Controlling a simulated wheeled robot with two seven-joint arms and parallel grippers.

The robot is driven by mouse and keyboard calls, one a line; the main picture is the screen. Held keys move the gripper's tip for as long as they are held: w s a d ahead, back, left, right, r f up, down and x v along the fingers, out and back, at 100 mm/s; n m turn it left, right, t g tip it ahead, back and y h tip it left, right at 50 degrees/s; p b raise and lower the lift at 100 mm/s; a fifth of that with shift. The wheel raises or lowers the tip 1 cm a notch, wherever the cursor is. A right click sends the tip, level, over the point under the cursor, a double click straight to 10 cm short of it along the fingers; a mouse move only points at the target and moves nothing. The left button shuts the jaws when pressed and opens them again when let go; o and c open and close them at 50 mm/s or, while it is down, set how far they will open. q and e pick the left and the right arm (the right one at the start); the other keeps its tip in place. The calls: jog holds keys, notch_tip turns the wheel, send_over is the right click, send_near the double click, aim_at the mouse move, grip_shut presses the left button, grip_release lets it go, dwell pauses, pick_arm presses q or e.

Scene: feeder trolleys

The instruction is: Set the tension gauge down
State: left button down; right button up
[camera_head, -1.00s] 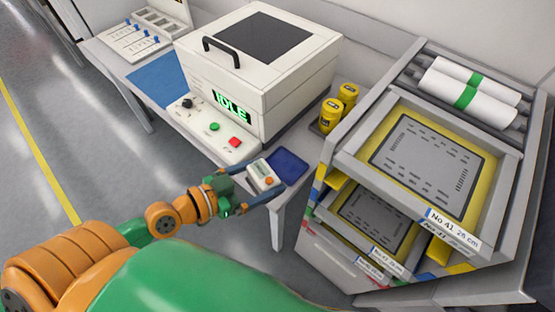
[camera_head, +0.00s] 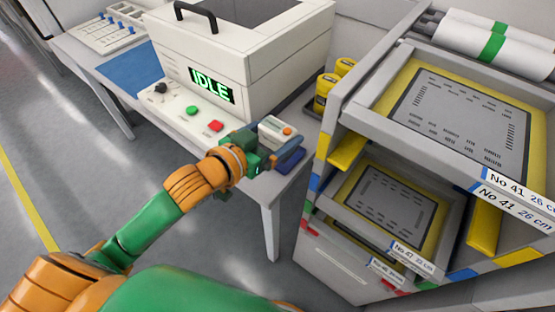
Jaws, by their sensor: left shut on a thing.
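The tension gauge (camera_head: 271,129) is a small pale box with a grey display and an orange knob. My left gripper (camera_head: 278,145) is shut on it, at the front right corner of the white table. The gauge is over or beside a dark blue pad (camera_head: 291,161), which is partly hidden by the gripper and gauge. I cannot tell whether the gauge touches the pad. My right gripper is not in view.
A white machine (camera_head: 245,60) with an "IDLE" display and a button panel (camera_head: 190,112) stands behind the gripper. Yellow cans (camera_head: 328,88) stand behind the gauge. A grey feeder trolley (camera_head: 345,125) with framed stencils stands close on the right.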

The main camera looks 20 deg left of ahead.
pick_arm(q)
jog(key=w+f, duration=0.1)
jog(key=f, duration=0.1)
jog(key=w+a+f, duration=0.1)
jog(key=w, duration=0.1)
jog(key=w+f+b, duration=0.1)
jog(key=w+f, duration=0.1)
jog(key=shift+w+a+f, duration=0.1)
jog(key=shift+a+f, duration=0.2)
jog(key=shift+f, duration=0.05)
notch_tip(320, 180, down, 3)
jog(key=shift+f, duration=0.1)
grip_release()
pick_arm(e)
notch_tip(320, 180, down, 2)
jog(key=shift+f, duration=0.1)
pick_arm(q)
jog(key=v, duration=1.2)
jog(key=shift+p, duration=0.4)
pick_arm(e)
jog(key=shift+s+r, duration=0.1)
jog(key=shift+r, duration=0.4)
